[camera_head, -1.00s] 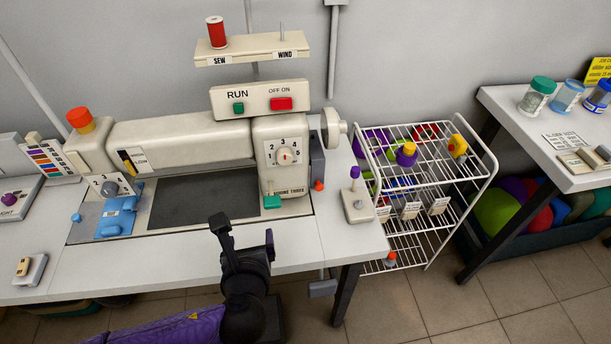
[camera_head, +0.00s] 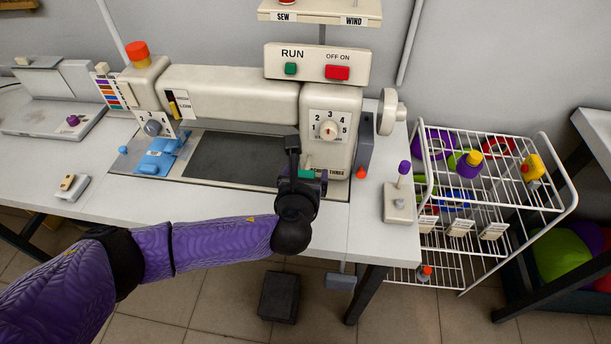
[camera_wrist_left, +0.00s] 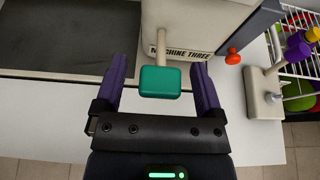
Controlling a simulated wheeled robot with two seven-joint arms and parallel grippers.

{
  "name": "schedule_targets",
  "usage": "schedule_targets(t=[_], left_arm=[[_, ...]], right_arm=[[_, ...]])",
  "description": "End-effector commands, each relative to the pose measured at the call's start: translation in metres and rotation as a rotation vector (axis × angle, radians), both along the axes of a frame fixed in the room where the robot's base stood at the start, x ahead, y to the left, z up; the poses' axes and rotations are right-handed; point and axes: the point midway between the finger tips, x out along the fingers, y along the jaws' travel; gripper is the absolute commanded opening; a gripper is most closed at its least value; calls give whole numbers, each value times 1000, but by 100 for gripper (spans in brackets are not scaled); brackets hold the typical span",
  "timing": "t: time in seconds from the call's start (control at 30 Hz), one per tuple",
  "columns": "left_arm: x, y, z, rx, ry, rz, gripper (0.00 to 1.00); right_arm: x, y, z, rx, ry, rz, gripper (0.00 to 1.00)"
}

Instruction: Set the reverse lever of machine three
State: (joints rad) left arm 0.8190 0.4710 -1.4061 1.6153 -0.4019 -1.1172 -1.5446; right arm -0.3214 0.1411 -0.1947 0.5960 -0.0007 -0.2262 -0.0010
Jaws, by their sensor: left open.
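Machine three (camera_head: 325,160) is a cream sewing machine on the white table. A lever with a green block tip (camera_head: 306,174) sticks out low on its front, partly hidden by my gripper in the head view. In the left wrist view the green tip (camera_wrist_left: 160,82) hangs on a pale stem below the "MACHINE THREE" label. My left gripper (camera_wrist_left: 159,70) is open, with one purple finger on each side of the green tip and visible gaps between. In the head view this gripper (camera_head: 307,170) is at the machine's lower front. My right gripper is not in view.
A small stand with a purple knob (camera_head: 398,205) stands right of the machine, near a small orange knob (camera_head: 361,173). A handwheel (camera_head: 390,112) juts from the machine's right side. A white wire rack (camera_head: 500,240) stands beyond the table edge. The table front at left is mostly clear.

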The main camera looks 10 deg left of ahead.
Motion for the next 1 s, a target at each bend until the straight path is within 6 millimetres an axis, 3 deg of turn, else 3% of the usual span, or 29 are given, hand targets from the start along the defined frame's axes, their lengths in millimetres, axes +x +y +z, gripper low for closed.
schedule_targets(t=[0.1,0.5,0.83,1.0], left_arm=[[0,0,1,0,0,0,84],[-1,0,0,-1,0,1,0],[-1,0,-2,-1,-6,1,0],[-3,0,-21,-1,-146,2,0]], right_arm=[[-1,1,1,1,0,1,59],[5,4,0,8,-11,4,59],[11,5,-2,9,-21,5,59],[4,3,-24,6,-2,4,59]])
